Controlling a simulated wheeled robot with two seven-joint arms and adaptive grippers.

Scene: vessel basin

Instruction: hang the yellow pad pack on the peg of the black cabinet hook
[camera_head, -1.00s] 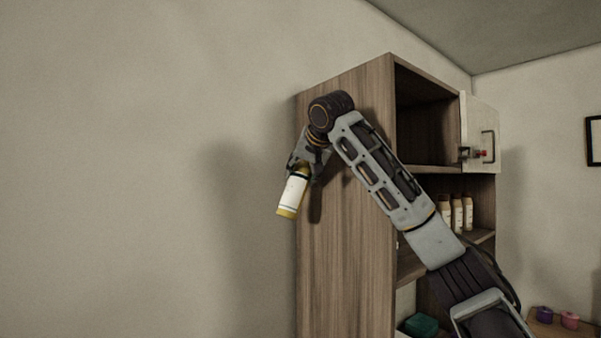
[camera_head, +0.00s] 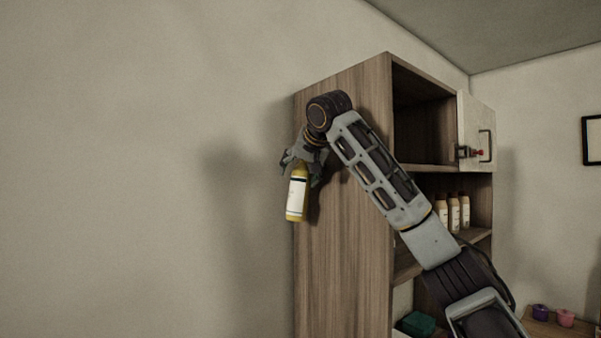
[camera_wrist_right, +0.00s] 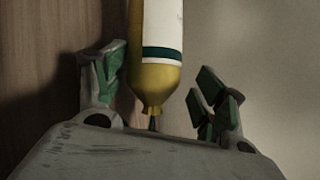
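The yellow pack (camera_head: 298,195), bottle-shaped with a white label, hangs nearly upright beside the left side of the wooden cabinet. My right gripper (camera_head: 301,172) is at its top end, with its fingers spread. In the right wrist view the pack (camera_wrist_right: 155,75) lies between the fingers, narrow end toward the palm; the right finger stands clear of it and the left finger is close beside it. A small dark piece shows at its narrow end; I cannot tell whether it is the peg. The black hook is not clearly visible. My left gripper is out of view.
The cabinet (camera_head: 343,210) stands right of the pack, close to my right wrist. Its upper door (camera_head: 476,125) is open, with a small dark fitting with a red tip. Several bottles (camera_head: 453,212) stand on a shelf. The wall at left is bare.

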